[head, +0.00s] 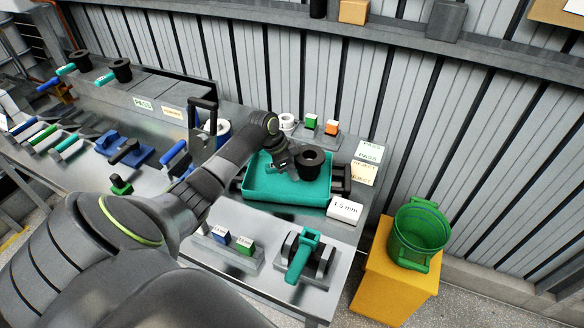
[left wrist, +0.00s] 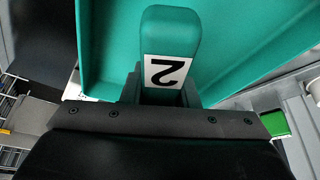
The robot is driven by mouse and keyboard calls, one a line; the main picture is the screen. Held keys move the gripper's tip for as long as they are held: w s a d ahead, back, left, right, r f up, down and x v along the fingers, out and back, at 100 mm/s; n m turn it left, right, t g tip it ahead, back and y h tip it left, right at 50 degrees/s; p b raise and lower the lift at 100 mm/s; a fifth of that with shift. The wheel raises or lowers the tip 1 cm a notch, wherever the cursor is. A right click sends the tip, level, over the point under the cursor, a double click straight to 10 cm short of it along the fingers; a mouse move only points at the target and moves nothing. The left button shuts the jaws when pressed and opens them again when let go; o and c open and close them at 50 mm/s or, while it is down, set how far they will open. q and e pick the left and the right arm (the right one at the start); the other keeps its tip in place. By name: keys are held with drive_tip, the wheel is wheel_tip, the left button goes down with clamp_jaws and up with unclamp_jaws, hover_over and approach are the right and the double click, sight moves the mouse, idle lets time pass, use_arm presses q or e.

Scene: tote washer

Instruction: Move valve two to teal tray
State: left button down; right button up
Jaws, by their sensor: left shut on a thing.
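My left gripper (head: 281,160) is over the teal tray (head: 285,197), shut on the teal handle of valve two. Valve two (head: 311,159) has a dark round body, which shows above the tray's far right part. In the left wrist view the handle of valve two (left wrist: 169,35) carries a white label with a black 2, gripped between the jaws. The teal tray (left wrist: 255,45) spreads behind it. I cannot tell whether the valve touches the tray floor. The fingertips are partly hidden in the head view. My right gripper is not in view.
Two more teal-handled valves (head: 121,70) stand on a grey box at the back left. PASS and REJECT cards (head: 364,173) and a 1.5 mm block (head: 345,210) lie right of the tray. A teal clamp (head: 302,257) stands in front. A green bucket (head: 416,233) is beyond the bench.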

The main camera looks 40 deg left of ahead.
use_arm(q)
drive_tip(key=shift+f, duration=0.2)
idle(0.4)
drive_tip(key=shift+f+b, duration=0.65)
drive_tip(key=shift+f, duration=0.2)
drive_tip(key=shift+f, duration=0.15)
unclamp_jaws()
idle(0.8)
drive_tip(key=shift+p+v, duration=4.5)
